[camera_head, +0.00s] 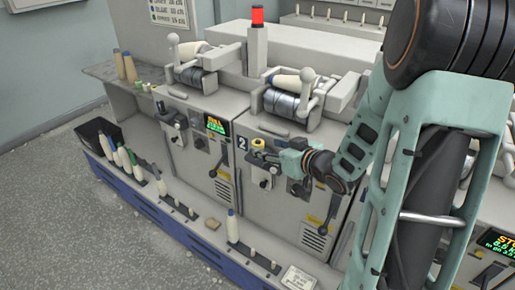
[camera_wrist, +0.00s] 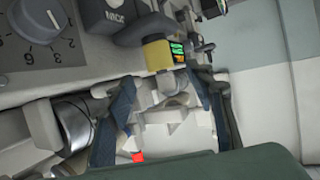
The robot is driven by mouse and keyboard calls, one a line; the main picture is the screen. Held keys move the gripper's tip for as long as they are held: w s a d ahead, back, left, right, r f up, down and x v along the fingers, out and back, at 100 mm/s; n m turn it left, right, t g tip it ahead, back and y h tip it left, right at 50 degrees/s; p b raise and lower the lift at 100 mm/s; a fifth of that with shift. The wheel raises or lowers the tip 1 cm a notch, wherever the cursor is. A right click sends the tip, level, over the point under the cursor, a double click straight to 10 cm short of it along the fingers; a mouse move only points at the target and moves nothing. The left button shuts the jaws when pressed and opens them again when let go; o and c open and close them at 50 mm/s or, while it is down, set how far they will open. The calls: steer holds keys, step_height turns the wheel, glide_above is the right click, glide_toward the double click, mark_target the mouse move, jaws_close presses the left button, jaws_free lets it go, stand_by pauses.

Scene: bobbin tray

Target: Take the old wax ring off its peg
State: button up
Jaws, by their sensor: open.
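A yellow wax ring (camera_head: 258,143) sits on a short peg on the front of the unit marked 2. In the wrist view the yellow ring (camera_wrist: 157,55) lies just beyond my fingertips, roughly in line with the gap between them. My gripper (camera_head: 276,157) is open and empty, close to the right of the ring and a little lower in the head view. Its two dark fingers (camera_wrist: 160,85) stand apart in the wrist view. I cannot tell whether either finger touches the ring. The peg is mostly hidden by the ring.
A lit display (camera_head: 215,125) and a dark knob (camera_wrist: 33,30) are near the ring. Levers and bobbins (camera_head: 290,98) stand above it. A red lamp (camera_head: 257,15) tops the machine. Several bobbins line the lower ledge.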

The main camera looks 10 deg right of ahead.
mark_target(261, 145)
steer(key=x, duration=0.6)
steer(key=shift+w+a+f+b, duration=0.1)
steer(key=shift+w+f+b, duration=0.2)
steer(key=c, duration=1.1)
steer(key=shift+r, duration=0.1)
